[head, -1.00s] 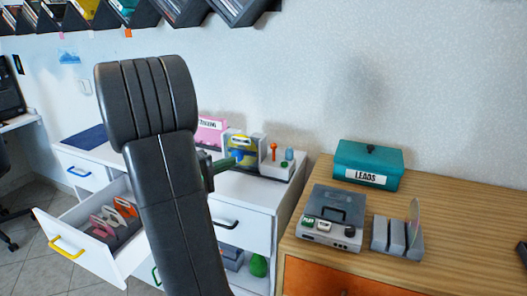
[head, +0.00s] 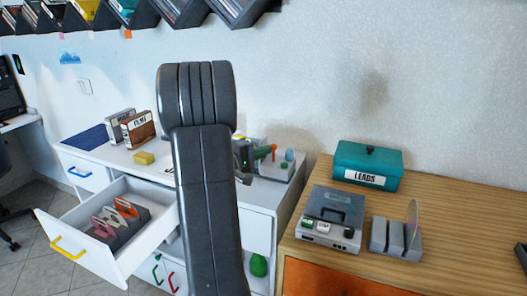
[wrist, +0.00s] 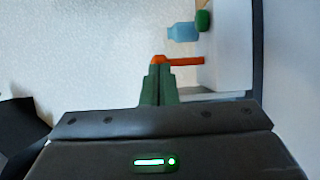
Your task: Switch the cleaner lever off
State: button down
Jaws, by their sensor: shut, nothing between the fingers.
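The cleaner (head: 276,172) is a pale box on the white cabinet, partly hidden behind my arm in the head view. Its orange lever (head: 274,152) stands up from it, and in the wrist view the lever (wrist: 185,61) reaches sideways from the pale body (wrist: 228,60). My gripper (wrist: 157,67) is shut and empty, its green fingertips right at the lever's rounded end. Whether they touch it I cannot tell. In the head view my gripper (head: 263,153) is just left of the lever. A blue bottle (wrist: 182,32) with a green top (wrist: 203,21) is beside the lever.
An open drawer (head: 150,230) with discs juts out at lower left. A teal LEADS box (head: 368,166), a grey player (head: 331,218) and a disc rack (head: 397,238) stand on the wooden desk.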

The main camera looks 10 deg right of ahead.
dwell(0.3)
jog(key=shift+w+d+r+g+y+p, duration=0.2)
jog(key=shift+w+r+g+y+p, duration=0.15)
jog(key=shift+r+g+y+p, duration=0.2)
jog(key=shift+w+d+f+n+y+p, duration=0.1)
jog(key=shift+w+d+n+y+p, duration=0.2)
jog(key=shift+n+p, duration=0.2)
jog(key=shift+s+a+f, duration=0.1)
jog(key=shift+a, duration=0.2)
jog(key=r+v, duration=0.2)
jog(key=v, duration=1.1)
jog(key=shift+w+r+b, duration=0.2)
jog(key=shift+r+b, duration=0.2)
